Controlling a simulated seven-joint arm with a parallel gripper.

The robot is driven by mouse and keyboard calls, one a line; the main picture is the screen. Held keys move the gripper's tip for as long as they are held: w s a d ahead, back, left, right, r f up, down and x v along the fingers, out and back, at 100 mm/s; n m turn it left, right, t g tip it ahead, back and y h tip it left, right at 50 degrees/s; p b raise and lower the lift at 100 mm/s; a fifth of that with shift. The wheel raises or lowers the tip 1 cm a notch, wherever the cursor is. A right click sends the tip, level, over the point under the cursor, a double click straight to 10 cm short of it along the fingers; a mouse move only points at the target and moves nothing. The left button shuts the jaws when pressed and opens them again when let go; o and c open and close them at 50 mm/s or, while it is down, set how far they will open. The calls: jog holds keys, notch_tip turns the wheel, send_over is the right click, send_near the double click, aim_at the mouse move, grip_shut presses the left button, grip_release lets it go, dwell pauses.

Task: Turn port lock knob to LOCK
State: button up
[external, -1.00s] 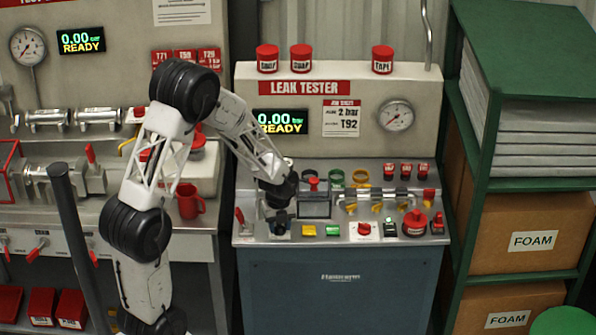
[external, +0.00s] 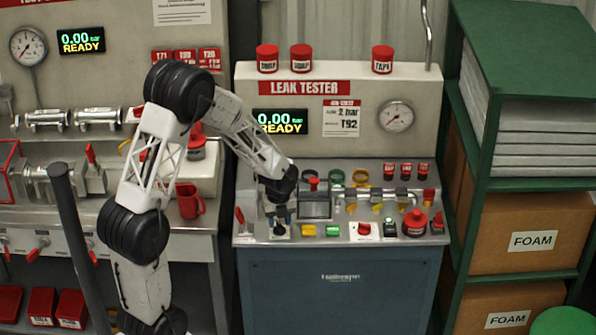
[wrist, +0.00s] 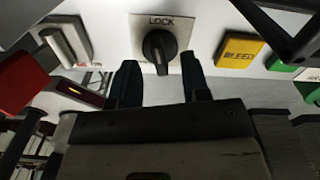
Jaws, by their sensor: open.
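The port lock knob (wrist: 160,48) is a black knob on a pale square plate under the word LOCK in the wrist view. Its grip bar looks roughly upright in that picture; I cannot tell which end is the pointer. In the external view the knob (external: 280,230) sits at the front left of the leak tester panel, small and partly covered. My gripper (wrist: 162,84) is open, its two dark fingers apart on either side of the knob's lower end, with no clear contact. In the external view my gripper (external: 281,213) hangs just above the knob.
A yellow BLEED button (wrist: 240,47) and a green button (wrist: 287,52) lie right of the knob. A red-handled lever (external: 240,217) stands to its left. A framed box (external: 315,205) stands close behind. A red knob (external: 364,230) is farther right.

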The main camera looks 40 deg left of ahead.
aim_at(279, 225)
jog(key=shift+r, duration=2.65)
jog(key=shift+s+d+r, duration=0.1)
jog(key=shift+r, duration=0.1)
jog(key=s+d+r+n+t, duration=0.1)
jog(key=s+d+r+n, duration=0.3)
jog(key=s+r+n, duration=0.3)
jog(key=s+d+r+n, duration=0.4)
jog(key=s+r+n, duration=0.25)
jog(key=r, duration=0.25)
jog(key=s+d+r+n, duration=0.1)
jog(key=s+r+n, duration=0.2)
jog(key=s+n, duration=0.2)
jog(key=s+d+r+n+t, duration=0.1)
jog(key=s+n, duration=0.4)
jog(key=s, duration=0.5)
jog(key=shift+s+d+r+t, duration=0.35)
jog(key=shift+d+r, duration=0.45)
jog(key=shift+r, duration=0.45)
jog(key=shift+w+n, duration=0.1)
jog(key=shift+n, duration=0.15)
